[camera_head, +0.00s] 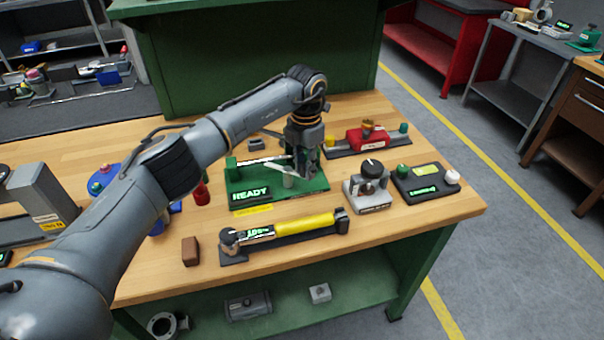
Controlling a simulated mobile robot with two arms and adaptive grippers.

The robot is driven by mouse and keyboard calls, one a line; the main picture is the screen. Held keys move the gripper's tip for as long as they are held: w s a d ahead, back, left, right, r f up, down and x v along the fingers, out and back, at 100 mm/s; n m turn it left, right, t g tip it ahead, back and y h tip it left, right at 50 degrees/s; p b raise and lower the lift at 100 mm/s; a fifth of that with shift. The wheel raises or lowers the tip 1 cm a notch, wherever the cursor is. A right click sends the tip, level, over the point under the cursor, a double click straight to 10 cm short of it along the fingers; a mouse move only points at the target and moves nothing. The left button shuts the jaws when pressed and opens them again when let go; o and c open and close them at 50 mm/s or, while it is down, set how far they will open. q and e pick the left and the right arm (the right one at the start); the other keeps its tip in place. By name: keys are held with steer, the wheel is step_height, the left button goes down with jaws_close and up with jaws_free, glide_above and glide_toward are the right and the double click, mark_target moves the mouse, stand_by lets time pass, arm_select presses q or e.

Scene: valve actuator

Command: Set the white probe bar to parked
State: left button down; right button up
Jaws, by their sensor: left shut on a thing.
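A green valve device (241,179) stands on the wooden bench, and its front display reads READY. The white probe bar (274,160) runs across its top towards my gripper. My left gripper (304,172) comes down from above at the right part of the green device. It is shut on the white probe bar; its fingers and wrist hide the bar's right end. My right gripper is out of view.
A device with a yellow cylinder (304,223) lies in front. A grey knob unit (371,187) and a black panel (426,182) stand to the right. A red device (366,140) is behind. A brown block (190,251) lies front left. The bench's right front corner is clear.

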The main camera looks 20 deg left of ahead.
arm_select(q)
steer(key=shift+w+n+b, duration=0.4)
steer(key=shift+w+n, duration=0.05)
steer(key=shift+n, duration=0.6)
steer(key=shift+w+n+b, duration=0.35)
steer(key=shift+w+n, duration=0.1)
steer(key=shift+n, duration=0.6)
steer(key=c, duration=1.1)
jaws_free()
steer(key=shift+w, duration=0.1)
step_height(320, 180, up, 12)
steer(key=shift+f, duration=0.1)
